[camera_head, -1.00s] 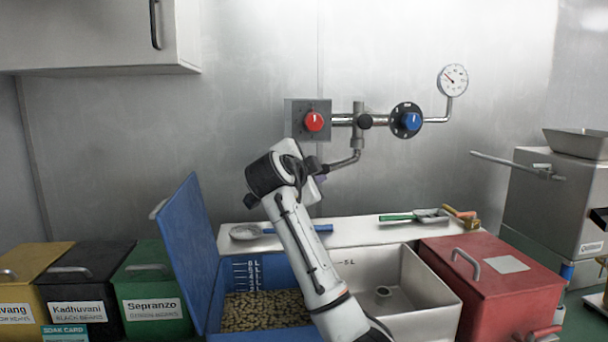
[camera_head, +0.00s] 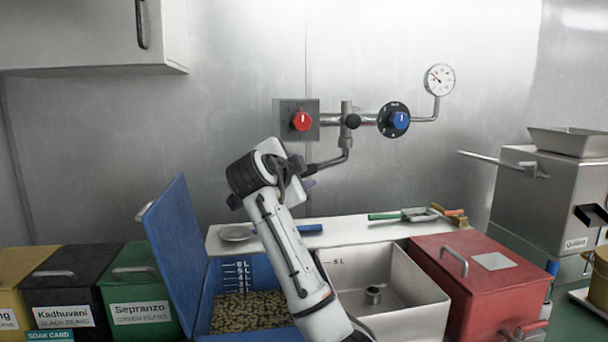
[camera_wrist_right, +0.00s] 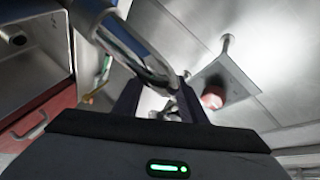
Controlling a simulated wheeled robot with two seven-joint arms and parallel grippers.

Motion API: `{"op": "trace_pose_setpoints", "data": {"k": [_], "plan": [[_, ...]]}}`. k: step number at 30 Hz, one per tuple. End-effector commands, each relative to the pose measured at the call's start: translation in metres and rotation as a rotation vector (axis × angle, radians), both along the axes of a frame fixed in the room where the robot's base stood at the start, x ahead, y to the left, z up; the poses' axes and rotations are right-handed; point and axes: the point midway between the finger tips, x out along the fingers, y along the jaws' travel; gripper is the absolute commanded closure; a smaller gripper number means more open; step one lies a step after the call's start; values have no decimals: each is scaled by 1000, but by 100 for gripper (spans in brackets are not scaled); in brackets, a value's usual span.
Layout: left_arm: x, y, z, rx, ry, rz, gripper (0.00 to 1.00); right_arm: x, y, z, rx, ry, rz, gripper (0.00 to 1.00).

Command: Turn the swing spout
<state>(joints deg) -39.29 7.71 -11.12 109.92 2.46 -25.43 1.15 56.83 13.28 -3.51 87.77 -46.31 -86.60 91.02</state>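The swing spout (camera_head: 331,162) is a metal pipe under the wall valve's black hub (camera_head: 352,121). In the head view it bends down and points to the lower left, above the counter. My right gripper (camera_head: 307,172) is at the spout's lower end, seen from the side, and hides part of it. In the right wrist view the shiny spout pipe (camera_wrist_right: 140,55) runs from the upper left down toward the gap between the dark fingers of the right gripper (camera_wrist_right: 158,98). The fingers are apart; whether either touches the pipe I cannot tell. My left gripper is not in view.
A red knob (camera_head: 302,121), a blue knob (camera_head: 399,120) and a gauge (camera_head: 439,79) are on the wall. Below are a blue bin of beans with a raised lid (camera_head: 176,245), a steel sink (camera_head: 415,318) and a red box (camera_head: 455,300). Tools lie on the ledge (camera_head: 345,233).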

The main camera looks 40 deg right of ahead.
Motion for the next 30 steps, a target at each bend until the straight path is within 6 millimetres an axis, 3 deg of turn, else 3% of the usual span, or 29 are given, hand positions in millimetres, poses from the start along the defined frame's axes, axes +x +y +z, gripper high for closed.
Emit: {"op": "trace_pose_setpoints", "data": {"k": [6, 13, 30], "plan": [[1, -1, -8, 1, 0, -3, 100, -20, 39, 8, 1, -5, 3, 62], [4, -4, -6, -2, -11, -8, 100, -37, 69, 16, 1, -2, 0, 62], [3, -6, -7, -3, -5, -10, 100, -42, 76, 18, 1, 1, -2, 62]]}}
